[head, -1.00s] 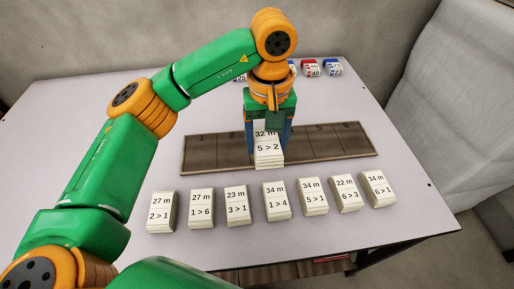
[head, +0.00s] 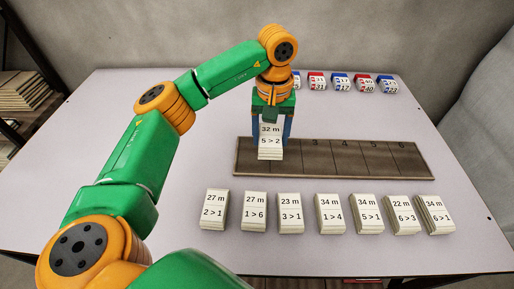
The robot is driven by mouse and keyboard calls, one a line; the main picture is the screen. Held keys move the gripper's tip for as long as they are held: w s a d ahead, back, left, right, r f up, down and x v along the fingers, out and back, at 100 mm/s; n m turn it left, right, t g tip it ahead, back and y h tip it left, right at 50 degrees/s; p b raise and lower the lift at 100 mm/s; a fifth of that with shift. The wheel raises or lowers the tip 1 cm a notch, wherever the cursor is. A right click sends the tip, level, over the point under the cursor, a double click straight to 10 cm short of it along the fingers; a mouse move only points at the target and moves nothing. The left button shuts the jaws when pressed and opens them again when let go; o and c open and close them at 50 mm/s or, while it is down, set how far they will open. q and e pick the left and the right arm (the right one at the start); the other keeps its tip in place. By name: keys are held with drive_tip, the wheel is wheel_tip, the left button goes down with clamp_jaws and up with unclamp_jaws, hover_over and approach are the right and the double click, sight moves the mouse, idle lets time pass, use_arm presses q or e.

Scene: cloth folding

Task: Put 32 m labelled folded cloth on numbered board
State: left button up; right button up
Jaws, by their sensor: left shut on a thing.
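The folded cloth labelled 32 m, 5 > 2 (head: 270,143) is a white stack in my left gripper (head: 271,122). The gripper points down and is shut on the cloth, with blue fingers on either side of it. The cloth is over the left part of the dark numbered board (head: 350,160), in front of slots 1 and 2. I cannot tell whether it touches the board. Numbers 3 to 6 show on the board; 1 and 2 are hidden behind the gripper and cloth. No other cloth shows on the board. My right gripper is not in view.
A row of several labelled cloths, from 27 m, 2 > 1 (head: 214,212) to 34 m, 6 > 1 (head: 435,216), lies in front of the board. Red and blue numbered blocks (head: 340,82) stand at the table's back. A shelf (head: 22,92) is at left.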

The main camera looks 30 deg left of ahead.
use_arm(q)
hover_over(254, 158)
drive_tip(key=f, duration=0.3)
drive_tip(key=d+f, duration=0.1)
drive_tip(key=f, duration=0.1)
drive_tip(key=shift+s, duration=0.1)
drive_tip(key=f, duration=0.2)
drive_tip(key=a+f, duration=0.1)
drive_tip(key=f, duration=0.1)
drive_tip(key=shift+p, duration=0.3)
drive_tip(key=shift+f, duration=0.25)
drive_tip(key=o, duration=1.4)
drive_tip(key=shift+c, duration=0.2)
drive_tip(key=shift+r, duration=0.1)
drive_tip(key=shift+r, duration=0.45)
wheel_tip(254, 158, up, 11)
drive_tip(key=shift+r, duration=0.2)
